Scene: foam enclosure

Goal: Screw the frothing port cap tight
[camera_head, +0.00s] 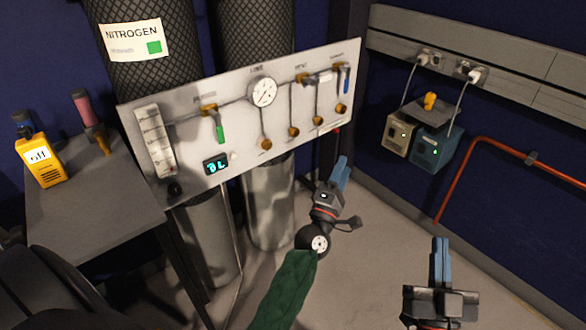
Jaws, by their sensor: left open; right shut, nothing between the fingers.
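Several round brass fittings sit low on the pale panel (190,133): one (266,145) below the gauge, then others to its right (293,131), (318,120) and (341,108). I cannot tell which is the frothing port cap, or how tight any of them is; their labels are too small to read. My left gripper (341,170) is open, in front of and below the panel's right part, apart from the fittings. My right gripper (440,256) is shut and empty, farther right and lower, over the floor. Neither gripper touches anything.
Behind the panel stand nitrogen cylinders (140,75). The panel has a gauge (262,92), a green-handled valve (220,130) and a blue-handled valve (347,80). A side table (85,205) holds a yellow meter (40,160). An orange pipe (462,182) runs along the right wall.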

